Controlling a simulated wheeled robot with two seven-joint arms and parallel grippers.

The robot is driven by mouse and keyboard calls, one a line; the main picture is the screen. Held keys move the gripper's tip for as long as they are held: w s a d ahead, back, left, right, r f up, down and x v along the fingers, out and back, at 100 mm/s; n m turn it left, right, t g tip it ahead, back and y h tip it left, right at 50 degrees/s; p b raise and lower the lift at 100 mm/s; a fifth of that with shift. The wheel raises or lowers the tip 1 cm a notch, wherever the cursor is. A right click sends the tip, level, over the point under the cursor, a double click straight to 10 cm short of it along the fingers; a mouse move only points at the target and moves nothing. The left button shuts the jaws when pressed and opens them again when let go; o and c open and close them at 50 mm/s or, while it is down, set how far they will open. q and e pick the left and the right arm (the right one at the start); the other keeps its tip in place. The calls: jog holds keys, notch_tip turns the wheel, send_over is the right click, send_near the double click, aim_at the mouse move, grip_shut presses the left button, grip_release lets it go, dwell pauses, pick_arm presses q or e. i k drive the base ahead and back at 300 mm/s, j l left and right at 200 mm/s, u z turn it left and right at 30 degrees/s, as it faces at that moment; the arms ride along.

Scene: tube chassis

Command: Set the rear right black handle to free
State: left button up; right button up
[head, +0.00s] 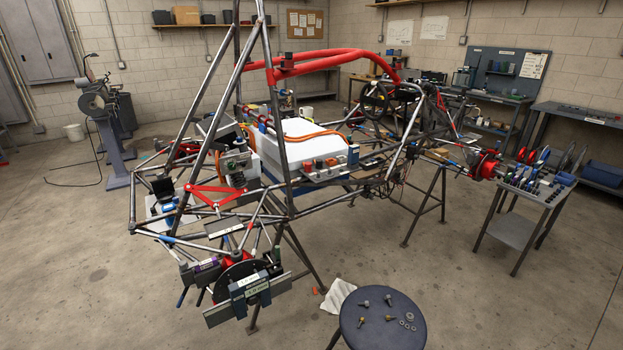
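The tube chassis (277,120) stands on trestles in the middle of the head view. At its near lower-left corner is a hub with a dark disc and red parts (236,260). A long grey plate with a labelled gauge block (253,286) is fixed across it. Left of the disc are dark cylindrical parts with a purple band (206,265) and thin blue-tipped rods (200,297). I cannot clearly pick out a black handle or its setting; it may be among these small dark parts. Neither of my grippers shows in this view.
A dark round stool (382,325) with bolts and washers stands at the front. A white cloth (338,296) lies on the floor beside it. A tool cart (530,200) stands at right, a bench grinder (100,110) at back left. The floor at left front is clear.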

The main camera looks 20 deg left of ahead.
aim_at(204, 289)
jog(key=u, duration=1.65)
